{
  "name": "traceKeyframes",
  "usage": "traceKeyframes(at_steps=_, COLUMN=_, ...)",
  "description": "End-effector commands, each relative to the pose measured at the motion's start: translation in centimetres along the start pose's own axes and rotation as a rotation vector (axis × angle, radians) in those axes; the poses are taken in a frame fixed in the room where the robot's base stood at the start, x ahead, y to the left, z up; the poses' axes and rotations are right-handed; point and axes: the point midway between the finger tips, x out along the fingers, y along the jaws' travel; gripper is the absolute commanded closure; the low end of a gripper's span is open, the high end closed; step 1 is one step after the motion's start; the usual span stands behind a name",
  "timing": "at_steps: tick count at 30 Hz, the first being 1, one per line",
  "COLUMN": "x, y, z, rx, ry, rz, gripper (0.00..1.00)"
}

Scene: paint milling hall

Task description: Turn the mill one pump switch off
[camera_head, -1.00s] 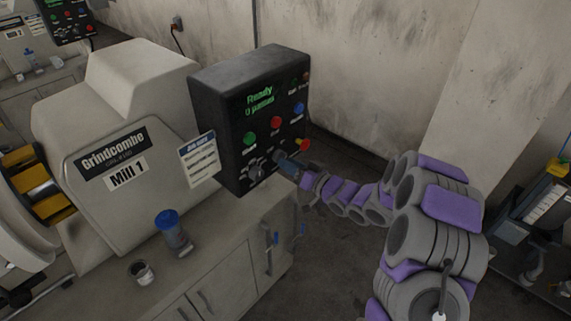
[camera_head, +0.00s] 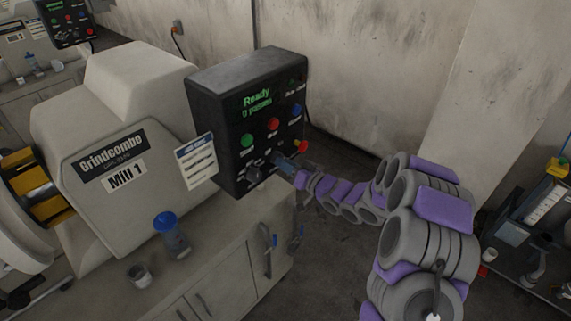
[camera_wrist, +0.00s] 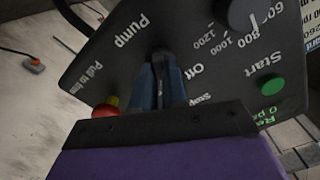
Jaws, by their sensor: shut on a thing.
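The black control box (camera_head: 225,85) of Mill 1 (camera_head: 100,110) stands on the cabinet, with a green display reading "Ready". My gripper (camera_head: 282,160) is at the lower right of its face. In the wrist view my gripper (camera_wrist: 165,75) is shut on a small dark switch (camera_wrist: 160,54) beside the "Pump" label. Its fingers hide most of the switch, so I cannot tell its setting. An "Off" label sits just right of the fingers.
A red button (camera_wrist: 107,105) is close to the left of my fingers in the wrist view. A green start button (camera_wrist: 269,85) and a dark dial (camera_wrist: 240,10) lie to the right. A blue-lidded bottle (camera_head: 171,232) and a small cup (camera_head: 139,275) stand on the cabinet (camera_head: 205,260).

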Motion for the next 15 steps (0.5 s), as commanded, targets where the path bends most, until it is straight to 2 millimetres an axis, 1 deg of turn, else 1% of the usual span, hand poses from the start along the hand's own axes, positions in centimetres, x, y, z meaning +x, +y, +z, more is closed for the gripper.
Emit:
traceKeyframes(at_steps=8, x=-0.01, y=0.18, z=-0.07, rx=-0.005, ry=0.002, rz=0.004, gripper=1.0)
traceKeyframes(at_steps=15, x=0.0, y=0.22, z=0.01, rx=-0.077, ry=-0.001, rz=0.004, gripper=1.0)
